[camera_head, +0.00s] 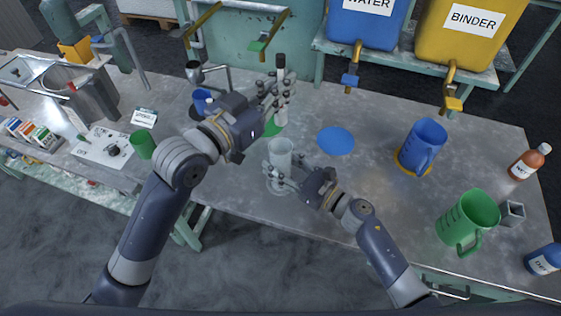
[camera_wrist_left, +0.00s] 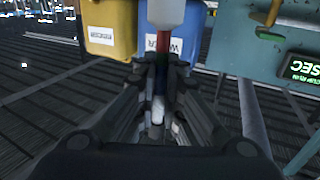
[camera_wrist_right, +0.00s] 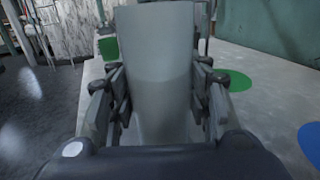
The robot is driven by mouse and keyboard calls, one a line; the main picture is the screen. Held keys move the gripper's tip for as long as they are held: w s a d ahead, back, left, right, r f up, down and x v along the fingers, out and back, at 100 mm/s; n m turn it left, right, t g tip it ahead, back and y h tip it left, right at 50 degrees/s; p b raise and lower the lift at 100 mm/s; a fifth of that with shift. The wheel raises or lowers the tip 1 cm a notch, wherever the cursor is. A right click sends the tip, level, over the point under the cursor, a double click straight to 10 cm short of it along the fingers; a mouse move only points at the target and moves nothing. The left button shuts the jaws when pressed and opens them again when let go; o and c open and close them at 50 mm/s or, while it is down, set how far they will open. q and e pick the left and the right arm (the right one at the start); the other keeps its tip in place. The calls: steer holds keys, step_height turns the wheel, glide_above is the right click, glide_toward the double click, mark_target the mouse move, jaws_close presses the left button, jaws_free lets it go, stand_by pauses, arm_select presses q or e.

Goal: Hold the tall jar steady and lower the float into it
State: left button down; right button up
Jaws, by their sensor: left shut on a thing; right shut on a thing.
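The tall jar (camera_head: 281,154) is pale and translucent and looks upright on the grey bench. My right gripper (camera_head: 274,172) is shut around its lower part; in the right wrist view the jar (camera_wrist_right: 155,50) stands between both fingers. My left gripper (camera_head: 278,92) is shut on the float (camera_head: 281,62), higher up and behind the jar in the head view. In the left wrist view the float (camera_wrist_left: 164,45) shows a pale wide end and a stem with red, green and blue bands. The float is above the jar and outside it. The jar's inside is hard to see.
A green disc (camera_wrist_right: 234,80) and a blue disc (camera_head: 336,140) lie on the bench. A blue pitcher (camera_head: 423,146), a green pitcher (camera_head: 468,220) and bottles stand to the right. A green cup (camera_head: 143,145) is at the left. Taps hang over the bench's back edge.

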arm_select(q)
steer(key=shift+f, duration=5.55)
steer(key=c, duration=1.7)
jaws_free()
steer(key=shift+o, duration=0.2)
steer(key=shift+s, duration=0.1)
steer(key=v, duration=1.2)
